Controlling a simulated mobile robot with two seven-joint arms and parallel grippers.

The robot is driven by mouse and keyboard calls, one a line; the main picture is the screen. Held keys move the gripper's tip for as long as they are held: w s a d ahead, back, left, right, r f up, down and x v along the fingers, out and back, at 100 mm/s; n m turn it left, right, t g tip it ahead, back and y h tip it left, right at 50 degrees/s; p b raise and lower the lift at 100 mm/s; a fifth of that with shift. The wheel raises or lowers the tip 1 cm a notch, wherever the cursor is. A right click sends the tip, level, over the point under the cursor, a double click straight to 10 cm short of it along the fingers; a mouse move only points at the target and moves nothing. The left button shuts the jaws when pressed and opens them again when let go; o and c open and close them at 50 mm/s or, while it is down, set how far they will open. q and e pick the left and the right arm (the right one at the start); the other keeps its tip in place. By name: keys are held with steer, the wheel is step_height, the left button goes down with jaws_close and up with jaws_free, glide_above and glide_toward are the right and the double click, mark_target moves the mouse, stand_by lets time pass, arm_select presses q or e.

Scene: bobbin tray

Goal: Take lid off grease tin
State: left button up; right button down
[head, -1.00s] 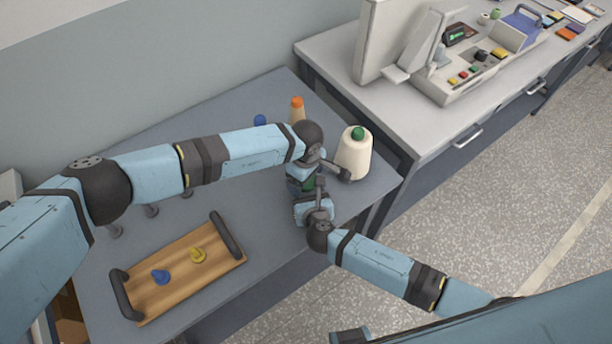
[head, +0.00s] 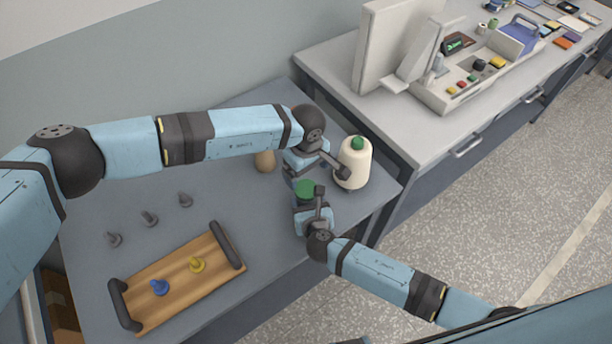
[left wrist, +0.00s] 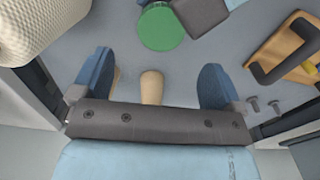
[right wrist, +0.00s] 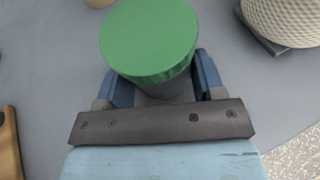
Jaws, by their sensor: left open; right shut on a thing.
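The grease tin has a round green lid (head: 305,187) on top and a grey body (right wrist: 165,88) below it. In the right wrist view the lid (right wrist: 150,38) covers the top of the tin. My right gripper (right wrist: 163,80) is shut on the tin's body, one finger on each side, below the lid. My left gripper (head: 318,170) is open and empty, behind and above the tin in the head view. In the left wrist view the lid (left wrist: 161,28) lies beyond the left fingertips, not between them.
A large cream cone (head: 354,165) with a green top stands right of my left gripper. A tan cone (head: 265,161) stands to its left. A wooden tray (head: 175,282) with dark handles holds a blue and a yellow piece.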

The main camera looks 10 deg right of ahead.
mark_target(306, 189)
arm_select(q)
steer(key=shift+r+m, duration=0.1)
steer(key=shift+m, duration=0.2)
steer(key=shift+f, duration=3.8)
steer(key=c, duration=0.9)
steer(key=shift+n, duration=1.6)
steer(key=shift+c, duration=0.3)
steer(key=o, duration=1)
steer(key=shift+r, duration=0.1)
